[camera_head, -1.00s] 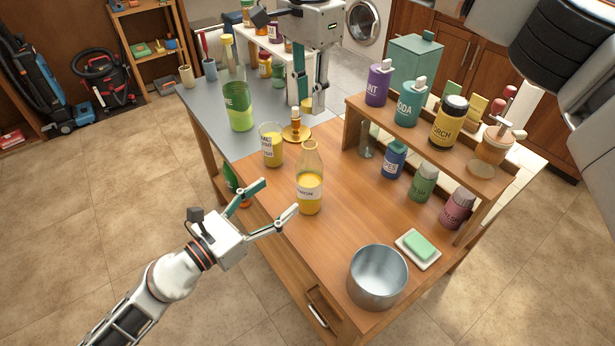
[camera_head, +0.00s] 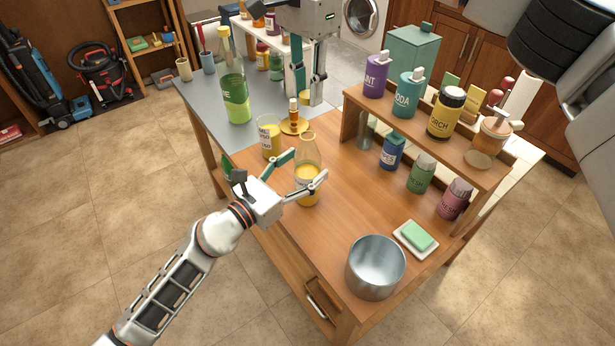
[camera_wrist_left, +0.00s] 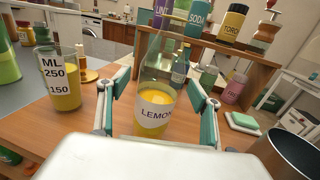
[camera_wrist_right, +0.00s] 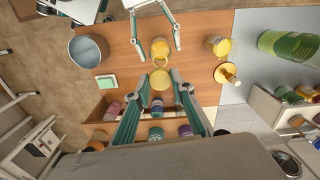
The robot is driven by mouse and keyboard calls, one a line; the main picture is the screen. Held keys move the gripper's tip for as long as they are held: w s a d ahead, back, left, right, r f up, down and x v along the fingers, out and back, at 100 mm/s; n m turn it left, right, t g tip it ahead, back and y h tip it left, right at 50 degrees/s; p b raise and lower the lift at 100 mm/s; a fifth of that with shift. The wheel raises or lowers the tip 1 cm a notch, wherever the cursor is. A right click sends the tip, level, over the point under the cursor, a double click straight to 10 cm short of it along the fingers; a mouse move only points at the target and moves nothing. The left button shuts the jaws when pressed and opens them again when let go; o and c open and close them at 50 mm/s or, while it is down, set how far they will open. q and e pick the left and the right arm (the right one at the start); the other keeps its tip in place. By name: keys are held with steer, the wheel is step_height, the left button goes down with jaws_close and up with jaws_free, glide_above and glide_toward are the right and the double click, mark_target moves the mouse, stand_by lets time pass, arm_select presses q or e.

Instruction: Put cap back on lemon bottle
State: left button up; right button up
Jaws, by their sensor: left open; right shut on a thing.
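The lemon bottle (camera_head: 307,187), clear with yellow liquid and an open neck, stands upright on the wooden table. My left gripper (camera_head: 308,165) is open, with a finger on each side of the bottle. The left wrist view shows the bottle (camera_wrist_left: 154,112) between the spread fingers, with gaps at both sides. My right gripper (camera_head: 305,92) is shut on a yellow cap (camera_wrist_right: 160,80). In the head view it hangs beyond the bottle. The right wrist view shows the cap between the fingertips, apart from the bottle (camera_wrist_right: 160,48).
A beaker of yellow liquid (camera_head: 268,140) and a gold dish with an amber piece (camera_head: 295,127) stand left of the bottle. A green bottle (camera_head: 236,100) stands farther back. A shelf with jars (camera_head: 410,125) stands at right. A metal pot (camera_head: 376,270) stands in front.

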arm_select(q)
steer(key=shift+x, duration=0.95)
steer(key=c, duration=1.7)
arm_select(e)
glide_above(308, 129)
steer(key=shift+f, duration=2.5)
steer(key=shift+f, duration=0.15)
steer(key=shift+s+f, duration=0.1)
steer(key=shift+f, duration=0.65)
steer(key=shift+f, duration=0.55)
arm_select(q)
jaws_close()
